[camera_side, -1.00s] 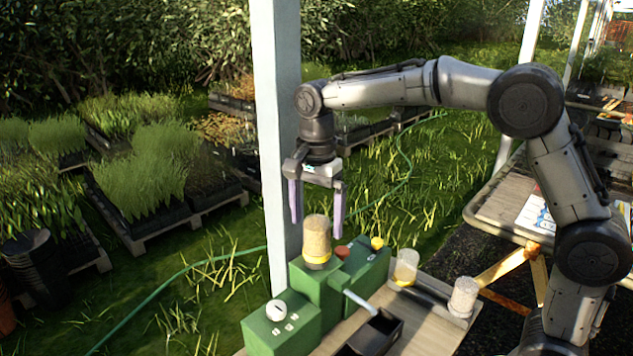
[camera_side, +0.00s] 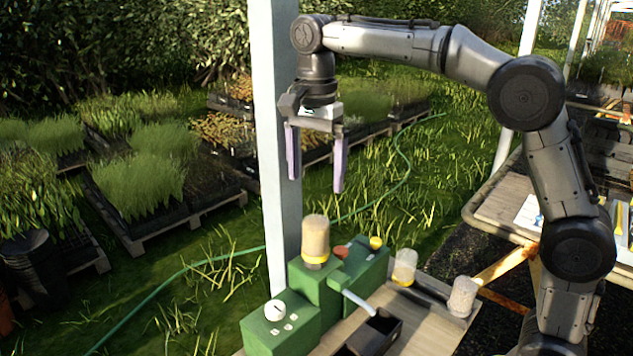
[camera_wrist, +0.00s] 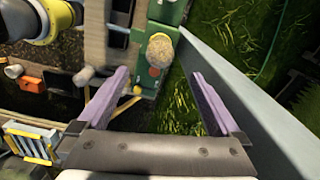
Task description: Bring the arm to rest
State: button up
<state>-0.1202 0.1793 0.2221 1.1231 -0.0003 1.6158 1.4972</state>
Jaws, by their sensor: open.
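My gripper (camera_side: 315,172) is open and empty, raised in the air with its purple fingers pointing down. It is above the green machine (camera_side: 292,312) and does not touch it. A tube of tan grains (camera_side: 315,237) stands upright on the machine, below the fingers and clear of them. In the wrist view, the fingers of my gripper (camera_wrist: 163,85) are spread wide, and the tube's tan top (camera_wrist: 160,50) shows beyond them with nothing held between them.
A pale post (camera_side: 271,120) rises close beside my gripper. A black bin (camera_side: 375,332) sits at the machine's front. A tube (camera_side: 404,266) and a pale grainy tube (camera_side: 463,297) stand to the right on the bench. Open air surrounds the gripper on its right.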

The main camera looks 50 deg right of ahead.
jog(key=s+d+r+n+t, duration=0.1)
jog(key=s+d+r+t, duration=0.1)
jog(key=s, duration=0.6)
jog(key=s+d+r+n+t, duration=0.1)
jog(key=s+d+r+n, duration=0.1)
jog(key=s, duration=0.6)
jog(key=s+d+f+n+t, duration=0.1)
jog(key=s+f+n+t, duration=0.1)
jog(key=s+f+n, duration=0.7)
jog(key=shift+s+f+n+t, duration=0.2)
jog(key=shift+f+n+t, duration=0.1)
jog(key=shift+f+n, duration=1.7)
